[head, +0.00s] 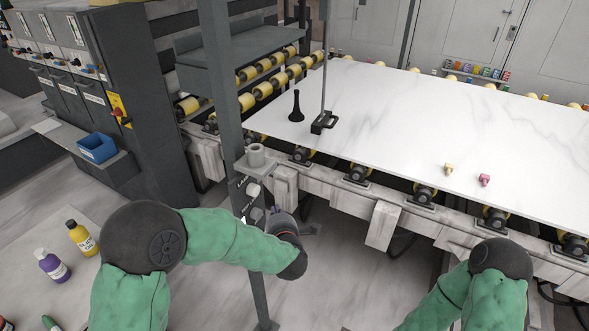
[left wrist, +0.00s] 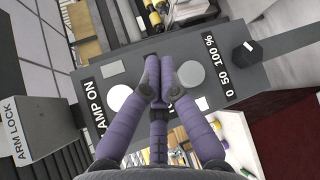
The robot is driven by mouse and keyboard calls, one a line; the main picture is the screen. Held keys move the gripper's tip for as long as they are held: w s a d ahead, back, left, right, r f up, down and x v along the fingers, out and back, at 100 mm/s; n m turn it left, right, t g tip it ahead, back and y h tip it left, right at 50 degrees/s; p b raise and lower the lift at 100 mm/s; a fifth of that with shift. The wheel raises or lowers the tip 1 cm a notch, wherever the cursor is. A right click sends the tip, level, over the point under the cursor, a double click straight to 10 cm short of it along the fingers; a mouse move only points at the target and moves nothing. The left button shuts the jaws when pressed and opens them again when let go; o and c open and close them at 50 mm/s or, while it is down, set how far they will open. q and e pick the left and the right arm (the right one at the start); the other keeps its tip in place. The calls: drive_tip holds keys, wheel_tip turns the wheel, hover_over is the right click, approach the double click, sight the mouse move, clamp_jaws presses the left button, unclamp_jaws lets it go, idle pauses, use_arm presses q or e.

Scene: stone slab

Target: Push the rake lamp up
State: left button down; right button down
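A grey control post (head: 229,100) stands in front of the slab line, with a small panel of white knobs (head: 253,190) on it. In the left wrist view the dark panel (left wrist: 258,82) fills the middle. It bears a label ending "AMP ON" (left wrist: 98,112), a white disc (left wrist: 122,97), a grey disc (left wrist: 191,73) and a "0 50 100 %" scale (left wrist: 218,68). My left gripper (left wrist: 159,72) is at the panel, its purple fingers together between the discs; contact is unclear. It shows small beside the post in the head view (head: 274,214). My right gripper is out of view. I cannot tell which part is the rake lamp.
A white stone slab (head: 400,110) lies on rollers behind the post. A black cone-shaped piece (head: 296,107) and a black handled block (head: 323,123) are on it, with two small blocks farther right. An "ARM LOCK" box (left wrist: 30,130) lies left in the wrist view. Bottles stand at lower left.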

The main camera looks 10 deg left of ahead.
use_arm(q)
drive_tip(key=s+d+f+m+g+h+b, duration=0.1)
drive_tip(key=s+f+m+g+h, duration=0.35)
drive_tip(key=f, duration=0.85)
drive_tip(key=s+d+f+m+g+h+b, duration=0.1)
drive_tip(key=s+f+m, duration=0.4)
drive_tip(key=f+m, duration=0.55)
drive_tip(key=s+d+f+m+g+h, duration=0.1)
drive_tip(key=s+f+m+g+h, duration=0.1)
drive_tip(key=s+f, duration=0.5)
drive_tip(key=s+d+f+m+g+h+b, duration=0.1)
drive_tip(key=s+f+m+g, duration=0.4)
drive_tip(key=s, duration=0.8)
drive_tip(key=shift+s+d+f+m+h, duration=0.4)
drive_tip(key=shift+d+f+m, duration=0.3)
drive_tip(key=shift+f, duration=0.15)
drive_tip(key=shift+g, duration=0.25)
